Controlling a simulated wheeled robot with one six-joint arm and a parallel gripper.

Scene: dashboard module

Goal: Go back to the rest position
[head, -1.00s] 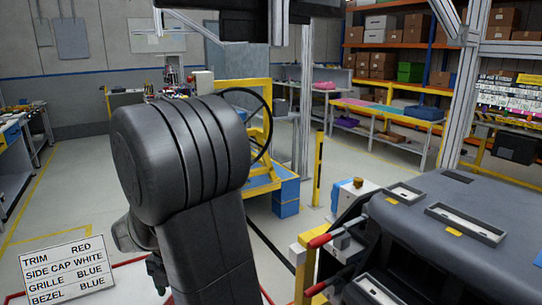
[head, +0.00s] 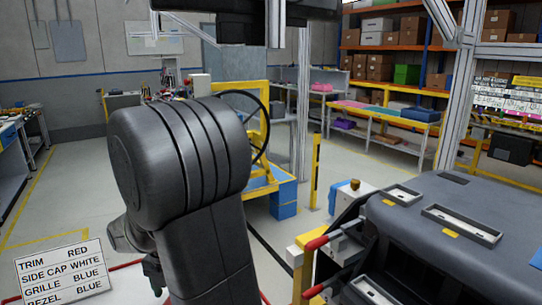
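My dark grey arm stands in the middle left of the head view, with its large rounded joint raised. Part of my wrist and what looks like my gripper (head: 153,271) show at the lower left, mostly hidden behind the arm. The fingertips cannot be made out, nor whether anything is between them. The dark dashboard module (head: 455,225) is at the lower right, apart from the visible part of my gripper.
A sign (head: 62,271) lists colours for trim, side cap, grille and bezel at the lower left. A yellow post (head: 315,170) and a yellow frame with a blue base (head: 283,198) stand behind my arm. Open floor (head: 85,190) lies at the left.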

